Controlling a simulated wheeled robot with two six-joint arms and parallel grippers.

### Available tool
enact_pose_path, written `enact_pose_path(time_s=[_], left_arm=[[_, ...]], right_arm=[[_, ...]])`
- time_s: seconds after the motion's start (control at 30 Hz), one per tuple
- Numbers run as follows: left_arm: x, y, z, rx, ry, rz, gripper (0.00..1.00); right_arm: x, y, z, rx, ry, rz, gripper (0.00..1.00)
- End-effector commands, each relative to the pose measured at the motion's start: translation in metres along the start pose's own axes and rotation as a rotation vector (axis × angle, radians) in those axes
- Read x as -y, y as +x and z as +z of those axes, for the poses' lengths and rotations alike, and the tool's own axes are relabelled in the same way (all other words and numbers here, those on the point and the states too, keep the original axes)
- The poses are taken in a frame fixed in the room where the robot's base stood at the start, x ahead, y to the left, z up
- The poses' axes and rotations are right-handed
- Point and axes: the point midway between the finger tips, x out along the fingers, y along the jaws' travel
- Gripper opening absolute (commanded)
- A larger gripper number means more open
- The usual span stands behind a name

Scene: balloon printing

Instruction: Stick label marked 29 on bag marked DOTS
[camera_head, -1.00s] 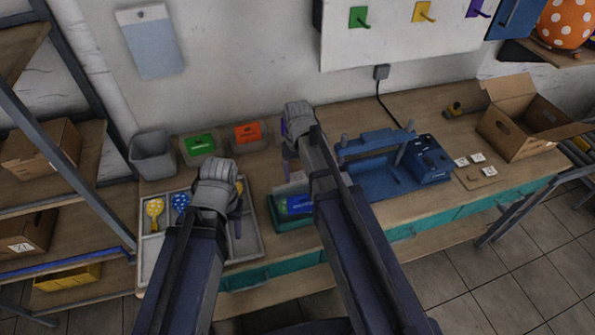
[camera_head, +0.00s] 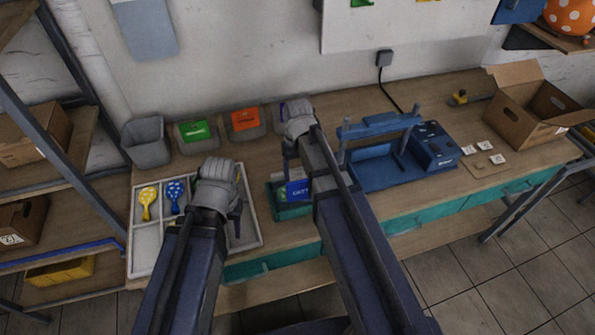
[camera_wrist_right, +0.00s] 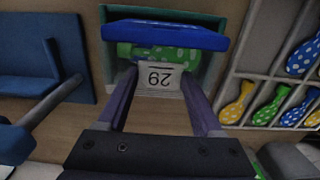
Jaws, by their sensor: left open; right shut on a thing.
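The label marked 29 (camera_wrist_right: 159,78) is a white card with its number upside down in the right wrist view. My right gripper (camera_wrist_right: 157,72) is shut on it. Just beyond it lies a clear bag (camera_wrist_right: 190,54) with green white-dotted balloons and a blue header (camera_wrist_right: 165,35), in a teal tray (camera_wrist_right: 205,72). I cannot tell whether label and bag touch. In the head view the header (camera_head: 298,191) shows beside my right gripper (camera_head: 290,168); its writing is unreadable. My left gripper (camera_head: 236,215) is open and empty above the grey balloon tray (camera_head: 150,240).
Bins with green (camera_head: 196,132) and orange (camera_head: 245,119) cards stand behind, next to a grey bin (camera_head: 146,142). A blue press (camera_head: 380,165) is at right, then a pad with small white labels (camera_head: 484,163) and an open cardboard box (camera_head: 525,110).

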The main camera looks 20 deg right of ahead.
Motion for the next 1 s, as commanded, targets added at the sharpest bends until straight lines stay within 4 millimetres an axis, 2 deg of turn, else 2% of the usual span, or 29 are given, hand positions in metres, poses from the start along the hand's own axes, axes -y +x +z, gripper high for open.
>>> enact_pose_path(time_s=[0.07, 0.1, 0.37, 0.67, 1.0], left_arm=[[0.0, 0.0, 0.0, 0.0, 0.0, 0.0, 0.5], [0.0, 0.0, 0.0, 0.0, 0.0, 0.0, 0.5], [0.0, 0.0, 0.0, 0.0, 0.0, 0.0, 0.5], [0.0, -0.002, 0.0, 0.0, 0.0, 0.0, 0.5], [0.003, -0.032, 0.002, 0.0, 0.001, 0.0, 0.5]], right_arm=[[0.0, 0.0, 0.0, 0.0, 0.0, 0.0, 0.17], [0.0, 0.0, 0.0, 0.0, 0.0, 0.0, 0.7], [0.0, 0.0, 0.0, 0.0, 0.0, 0.0, 1.0], [0.0, -0.002, 0.0, 0.0, 0.0, 0.0, 1.0], [0.0, -0.032, 0.0, 0.0, 0.0, 0.0, 1.0]])
